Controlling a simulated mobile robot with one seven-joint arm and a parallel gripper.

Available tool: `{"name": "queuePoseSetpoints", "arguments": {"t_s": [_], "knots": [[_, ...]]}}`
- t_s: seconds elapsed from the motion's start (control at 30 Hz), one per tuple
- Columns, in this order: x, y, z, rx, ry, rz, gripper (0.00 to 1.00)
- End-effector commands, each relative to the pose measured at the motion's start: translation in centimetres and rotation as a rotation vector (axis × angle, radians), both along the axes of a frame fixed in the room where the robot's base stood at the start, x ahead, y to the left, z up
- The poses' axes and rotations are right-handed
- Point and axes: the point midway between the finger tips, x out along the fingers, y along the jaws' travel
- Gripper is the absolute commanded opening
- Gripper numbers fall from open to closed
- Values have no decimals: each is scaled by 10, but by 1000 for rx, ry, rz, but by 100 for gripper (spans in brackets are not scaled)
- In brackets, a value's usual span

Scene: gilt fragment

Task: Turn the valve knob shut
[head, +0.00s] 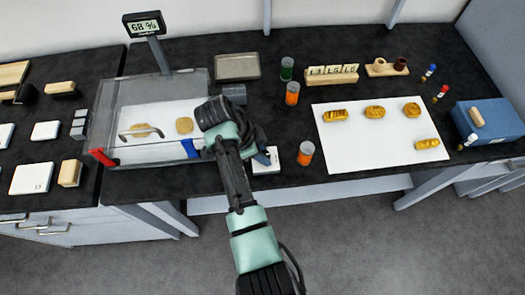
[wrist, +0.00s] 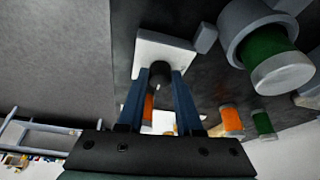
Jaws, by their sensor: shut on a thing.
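The valve knob (wrist: 158,72) is a small dark round piece on a white square base (wrist: 148,50). In the wrist view it sits between the tips of my gripper's two blue fingers (wrist: 160,80), which are shut on it. In the head view my gripper (head: 264,158) reaches down to the white base (head: 267,167) near the table's front edge. My arm and fingers hide the knob there, so its turn angle cannot be read. A clear-walled chamber (head: 115,118) stands to the left, and a display (head: 144,24) above it reads 68%.
An orange jar (head: 305,153) stands close to the right of the white base. Another orange jar (head: 292,94) and a green one (head: 287,68) stand behind. A white sheet (head: 365,148) with several gold pieces lies farther right. A blue box (head: 490,120) stands at the right end.

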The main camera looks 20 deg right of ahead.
Motion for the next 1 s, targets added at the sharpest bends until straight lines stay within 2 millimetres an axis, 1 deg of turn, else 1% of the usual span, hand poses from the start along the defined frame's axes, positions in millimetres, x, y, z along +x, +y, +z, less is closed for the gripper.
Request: {"name": "queuePoseSetpoints", "arguments": {"t_s": [0.17,0.37,1.0], "knots": [[-1,0,2,1,0,52,0],[-3,0,3,1,1,180,0],[-6,-2,4,1,-2,780,0]]}}
